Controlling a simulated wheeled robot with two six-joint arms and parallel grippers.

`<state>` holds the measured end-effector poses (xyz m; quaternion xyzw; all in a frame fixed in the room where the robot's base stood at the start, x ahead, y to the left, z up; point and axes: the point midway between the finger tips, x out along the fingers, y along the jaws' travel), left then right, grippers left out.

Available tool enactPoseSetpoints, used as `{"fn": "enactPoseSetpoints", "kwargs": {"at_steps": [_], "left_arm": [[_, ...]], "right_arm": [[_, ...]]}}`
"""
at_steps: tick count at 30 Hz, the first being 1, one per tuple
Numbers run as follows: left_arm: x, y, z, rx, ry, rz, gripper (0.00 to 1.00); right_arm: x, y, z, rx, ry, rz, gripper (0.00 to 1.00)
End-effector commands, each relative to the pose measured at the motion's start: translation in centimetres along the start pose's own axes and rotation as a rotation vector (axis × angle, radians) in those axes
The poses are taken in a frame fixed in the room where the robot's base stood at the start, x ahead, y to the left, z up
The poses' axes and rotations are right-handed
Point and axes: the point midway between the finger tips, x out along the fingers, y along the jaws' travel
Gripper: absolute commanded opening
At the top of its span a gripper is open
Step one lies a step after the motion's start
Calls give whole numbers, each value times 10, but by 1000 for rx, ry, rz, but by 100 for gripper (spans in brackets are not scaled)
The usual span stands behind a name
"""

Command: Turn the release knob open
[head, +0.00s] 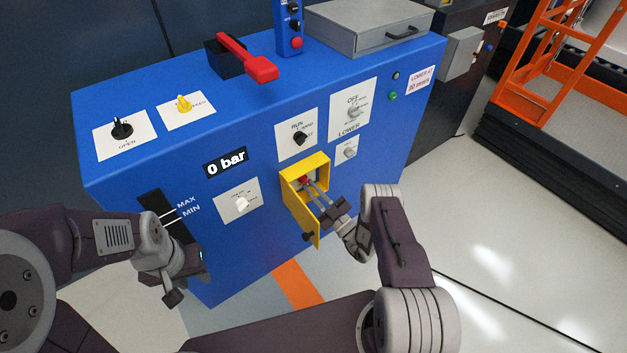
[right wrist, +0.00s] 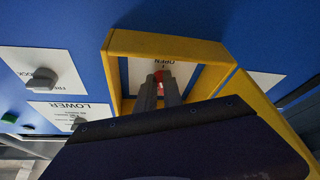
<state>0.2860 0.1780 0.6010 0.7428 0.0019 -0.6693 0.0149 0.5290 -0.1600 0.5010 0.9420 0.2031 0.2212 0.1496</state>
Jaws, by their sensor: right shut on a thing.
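The release knob (right wrist: 162,76) is a small red knob inside a yellow guard box on the blue cabinet's front. A white plate marked "OPEN" is behind it in the right wrist view. In the head view the red knob (head: 303,180) shows between my fingertips. My right gripper (head: 307,186) reaches into the guard and is shut on the knob; its fingers (right wrist: 160,92) hide part of it. The knob's exact angle cannot be made out. My left gripper (head: 180,288) hangs low in front of the cabinet's left side, away from the knob; its fingers are unclear.
The yellow guard (head: 287,188) surrounds my right fingers closely, with its flap (head: 301,220) hanging open below. An orange lift frame (head: 540,50) stands at right.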

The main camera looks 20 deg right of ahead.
Motion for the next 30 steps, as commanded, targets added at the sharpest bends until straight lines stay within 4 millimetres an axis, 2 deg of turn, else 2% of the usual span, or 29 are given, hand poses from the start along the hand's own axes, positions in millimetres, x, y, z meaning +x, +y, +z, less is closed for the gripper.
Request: {"fn": "enactPoseSetpoints", "kwargs": {"at_steps": [1,9,18,30], "left_arm": [[-20,0,-2,0,0,0,36],[-46,1,-5,0,0,0,36],[-54,1,-6,0,0,0,36],[-55,1,-6,0,0,0,36]], "right_arm": [[2,1,-8,32,-5,9,0],[2,-4,-3,168,-3,65,0],[1,-7,-1,233,-2,94,0],[1,-7,0,239,-2,98,0]]}}
